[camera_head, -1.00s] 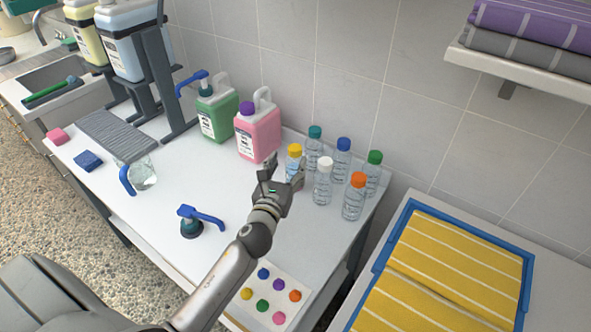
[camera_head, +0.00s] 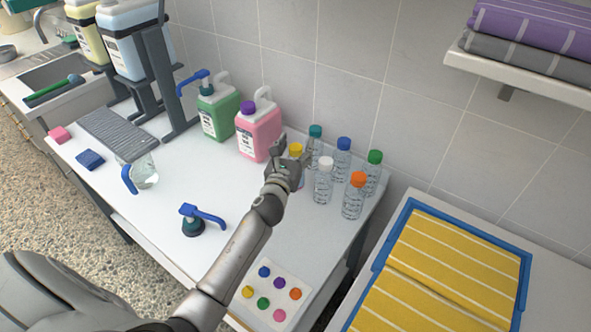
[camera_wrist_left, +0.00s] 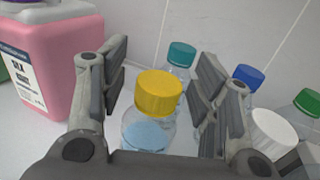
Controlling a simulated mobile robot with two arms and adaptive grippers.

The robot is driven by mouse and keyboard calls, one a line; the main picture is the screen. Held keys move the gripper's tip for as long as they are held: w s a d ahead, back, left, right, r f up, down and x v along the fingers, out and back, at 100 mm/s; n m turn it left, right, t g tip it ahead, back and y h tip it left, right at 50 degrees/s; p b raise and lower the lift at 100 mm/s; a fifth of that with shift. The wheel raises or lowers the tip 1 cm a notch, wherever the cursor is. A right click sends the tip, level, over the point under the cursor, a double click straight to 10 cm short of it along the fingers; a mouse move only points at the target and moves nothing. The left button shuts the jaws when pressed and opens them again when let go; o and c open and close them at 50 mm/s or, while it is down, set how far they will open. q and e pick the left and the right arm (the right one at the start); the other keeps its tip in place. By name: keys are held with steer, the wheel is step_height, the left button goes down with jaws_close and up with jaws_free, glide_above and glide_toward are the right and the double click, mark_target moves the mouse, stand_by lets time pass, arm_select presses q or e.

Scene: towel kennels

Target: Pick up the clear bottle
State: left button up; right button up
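Several clear bottles stand in a cluster at the table's right end. One has a yellow cap (camera_head: 296,149) and shows bluish content in the left wrist view (camera_wrist_left: 148,135). Others have a teal cap (camera_head: 315,131), a blue cap (camera_head: 344,144), a white cap (camera_head: 326,163), an orange cap (camera_head: 358,179) and a green cap (camera_head: 375,157). My left gripper (camera_head: 296,154) is open, with its fingers on either side of the yellow-capped bottle. Gaps show between fingers and bottle. The gripper hides much of this bottle in the head view. My right gripper is not in view.
A pink jug (camera_head: 259,132) stands just left of the bottles, with a green jug (camera_head: 217,112) beyond it. A blue pump top (camera_head: 194,222) and a card with coloured dots (camera_head: 270,293) lie nearer. A blue tray (camera_head: 376,266) with yellow towels is at right.

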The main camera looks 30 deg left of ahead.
arm_select(q)
steer(key=c, duration=1)
steer(key=shift+r, duration=0.15)
